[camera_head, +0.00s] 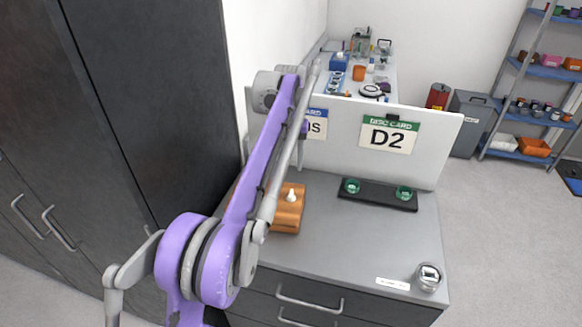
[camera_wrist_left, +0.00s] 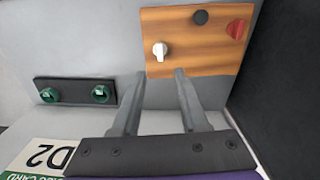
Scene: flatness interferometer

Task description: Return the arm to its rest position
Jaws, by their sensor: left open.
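My left arm, purple and grey, reaches up across the head view and over the worktop (camera_head: 335,240). My left gripper (camera_head: 301,156) is partly hidden behind its own arm links there. In the left wrist view, the two grey fingers of the gripper (camera_wrist_left: 160,74) are apart, with nothing held between them. The fingertips point toward a wooden block (camera_wrist_left: 190,67) with a white knob (camera_wrist_left: 160,50), a black knob (camera_wrist_left: 200,17) and a red knob (camera_wrist_left: 236,29). In the head view the arm partly covers this wooden block (camera_head: 287,215). My right gripper is not in view.
A black holder (camera_head: 378,201) with two green round pieces lies near the white partition (camera_head: 430,145), which carries a D2 card (camera_head: 388,138). A metal round part (camera_head: 428,277) stands at the front right corner. Dark cabinets (camera_head: 165,100) rise close on the left.

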